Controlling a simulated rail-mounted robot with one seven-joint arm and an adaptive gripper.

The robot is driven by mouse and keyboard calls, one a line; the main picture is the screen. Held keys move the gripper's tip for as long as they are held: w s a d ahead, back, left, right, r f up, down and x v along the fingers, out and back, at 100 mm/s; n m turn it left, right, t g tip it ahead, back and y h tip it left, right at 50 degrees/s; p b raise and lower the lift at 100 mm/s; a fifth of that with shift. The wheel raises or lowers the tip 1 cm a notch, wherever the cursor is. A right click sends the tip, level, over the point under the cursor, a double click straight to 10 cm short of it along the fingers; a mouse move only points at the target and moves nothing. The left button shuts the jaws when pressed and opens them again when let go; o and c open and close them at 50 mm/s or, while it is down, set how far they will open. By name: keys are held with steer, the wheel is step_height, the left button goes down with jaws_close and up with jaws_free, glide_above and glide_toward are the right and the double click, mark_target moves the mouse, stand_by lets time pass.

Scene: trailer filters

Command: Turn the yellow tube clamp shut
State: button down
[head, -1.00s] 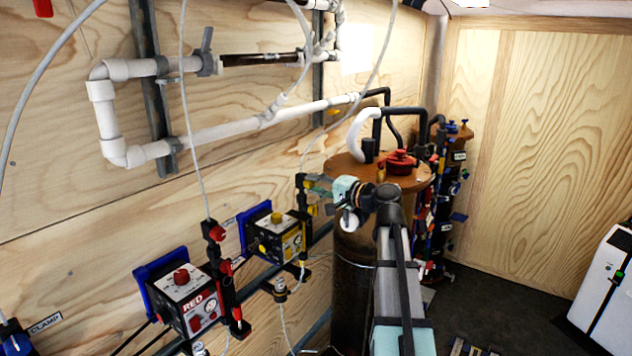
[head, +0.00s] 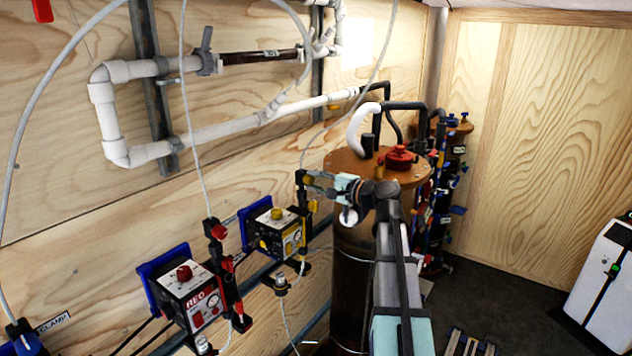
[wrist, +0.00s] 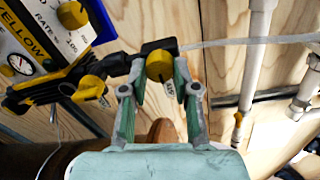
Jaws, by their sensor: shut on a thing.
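The yellow tube clamp knob (wrist: 160,65) sits on a black fitting (wrist: 150,48) with a clear tube running right from it. My gripper (wrist: 161,72) is shut on this knob, with one green-padded finger on either side. A small white label below the knob is partly hidden. In the head view my gripper (head: 312,181) reaches left to the black tube fitting (head: 301,196) by the wall. The knob between the fingers cannot be made out there. How far the clamp is turned cannot be told.
A second yellow knob (wrist: 88,88) sits on the same black tubing. The yellow pump box (head: 276,232) and red pump box (head: 190,296) are on the wall to the left. A brown-topped tank (head: 350,168) stands close behind my arm.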

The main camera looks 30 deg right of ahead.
steer(key=shift+r, duration=0.1)
steer(key=c, duration=0.9)
jaws_free()
steer(key=shift+o, duration=0.2)
steer(key=v, duration=1.2)
